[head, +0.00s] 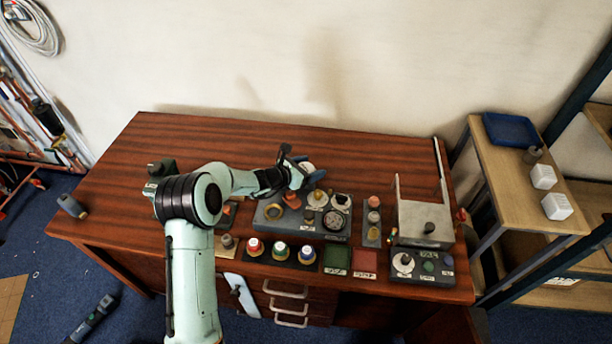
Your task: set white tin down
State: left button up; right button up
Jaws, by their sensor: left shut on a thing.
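My left gripper (300,170) is over the wooden table, behind the back edge of a grey tray. It is shut on a small pale round thing (308,167), which seems to be the white tin. The fingers and wrist partly cover it, and I cannot tell whether it touches the table. A blue item (318,175) shows close beside the fingers. My right gripper is not in view.
The grey tray (270,222) holds several round parts. Several coloured-top tins (279,250) stand in a row in front. Green (337,256) and red (365,261) squares lie beside them. A grey metal box (425,222) stands right. The table's back left (200,135) is clear.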

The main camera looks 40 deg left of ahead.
pick_arm(q)
jog(key=shift+r, duration=0.15)
notch_tip(320, 180, up, 10)
jog(key=shift+f+p, duration=0.15)
jog(key=shift+p, duration=0.85)
